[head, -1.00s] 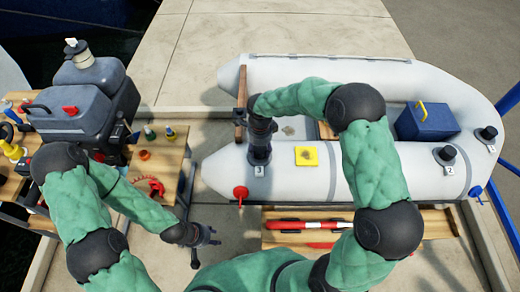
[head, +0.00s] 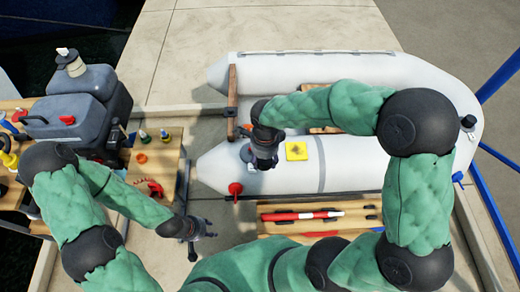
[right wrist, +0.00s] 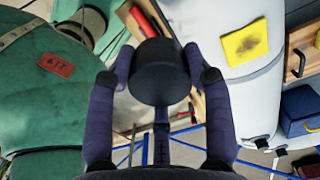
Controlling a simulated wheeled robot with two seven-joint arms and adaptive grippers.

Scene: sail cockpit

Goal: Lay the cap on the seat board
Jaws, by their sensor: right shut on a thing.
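My right gripper (head: 264,160) is shut on a dark round cap (right wrist: 159,72), gripped between its fingers in the right wrist view. It holds the cap above the near tube of the grey inflatable boat (head: 350,168), beside a bare valve spot (head: 247,154). The wooden seat board (head: 318,129) lies across the inside of the boat, right of the gripper and partly hidden by my right arm. A wooden board with a dark handle, likely the same one, shows in the right wrist view (right wrist: 299,40). My left gripper (head: 202,240) is open and empty, low over the floor.
A yellow patch (head: 296,151) lies on the near tube. A red valve handle (head: 235,188) stands at its left end. A wooden bench (head: 350,218) with red and white tools runs in front. An outboard motor (head: 75,115) and workbench (head: 165,160) stand left.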

